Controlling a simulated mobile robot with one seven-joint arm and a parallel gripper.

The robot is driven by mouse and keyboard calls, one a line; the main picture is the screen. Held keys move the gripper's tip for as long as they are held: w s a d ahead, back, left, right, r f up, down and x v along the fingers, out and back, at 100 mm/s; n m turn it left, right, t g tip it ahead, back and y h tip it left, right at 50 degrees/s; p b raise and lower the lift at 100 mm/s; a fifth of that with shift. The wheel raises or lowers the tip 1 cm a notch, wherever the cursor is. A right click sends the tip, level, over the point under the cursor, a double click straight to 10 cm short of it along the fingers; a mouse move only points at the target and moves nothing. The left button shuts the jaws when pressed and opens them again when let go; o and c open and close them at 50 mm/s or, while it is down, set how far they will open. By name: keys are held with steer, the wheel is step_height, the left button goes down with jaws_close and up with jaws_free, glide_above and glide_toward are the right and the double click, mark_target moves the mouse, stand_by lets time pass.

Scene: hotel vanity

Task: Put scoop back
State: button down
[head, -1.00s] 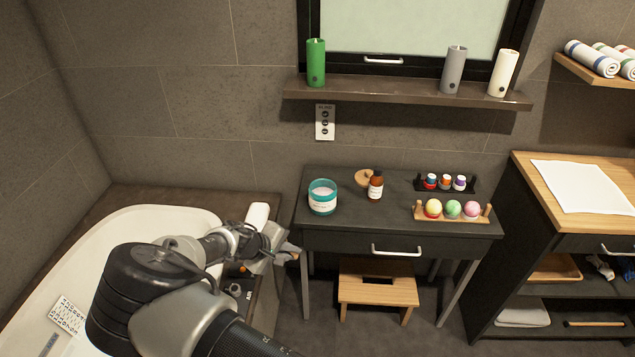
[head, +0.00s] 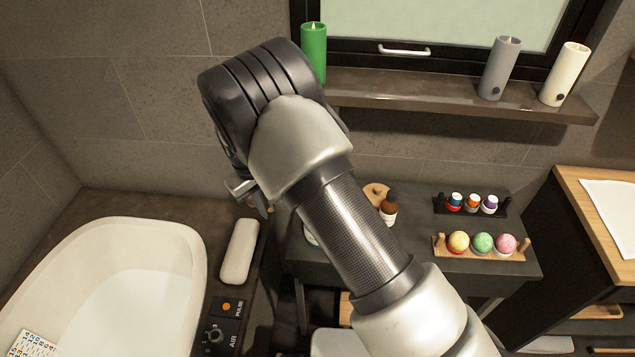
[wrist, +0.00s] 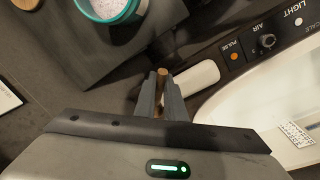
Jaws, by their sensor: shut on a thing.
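My gripper (wrist: 160,85) is shut on a slim wooden piece (wrist: 162,74), apparently the scoop's handle; its tip shows between the fingers in the wrist view. The rest of the scoop is hidden. In the head view the gripper (head: 258,198) is mostly behind my arm, above the tub-side ledge and the vanity's left end. The teal jar (wrist: 136,12) with white contents is at the top of the wrist view, apart from the fingers. In the head view only a sliver of the jar (head: 311,233) shows beside my arm.
The dark vanity table (head: 480,268) holds a round wooden lid (head: 375,192), a brown bottle (head: 389,210), small bottles in a black rack (head: 472,205) and bath bombs on a wooden stand (head: 482,246). A white cushion (head: 239,252) lies by the bathtub (head: 130,250). A candle shelf (head: 430,92) is behind.

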steer(key=shift+w, duration=0.4)
steer(key=shift+w+d+f+p, duration=0.2)
steer(key=shift+w+d+f, duration=0.35)
steer(key=shift+w+d, duration=1.5)
steer(key=shift+w+d+f+p, duration=0.25)
steer(key=shift+w+d+f, duration=0.4)
steer(key=shift+d, duration=2.65)
steer(key=shift+w+d+f+p, duration=0.2)
steer(key=shift+w+d+f, duration=0.3)
steer(key=shift+w+d, duration=1.55)
steer(key=shift+s+d+f, duration=0.1)
steer(key=shift+s+d, duration=0.5)
steer(key=c, duration=1.8)
jaws_free()
steer(key=shift+c, duration=0.2)
step_height(320, 180, up, 8)
steer(key=shift+s+a+f, duration=0.2)
steer(key=shift+s+a, duration=0.1)
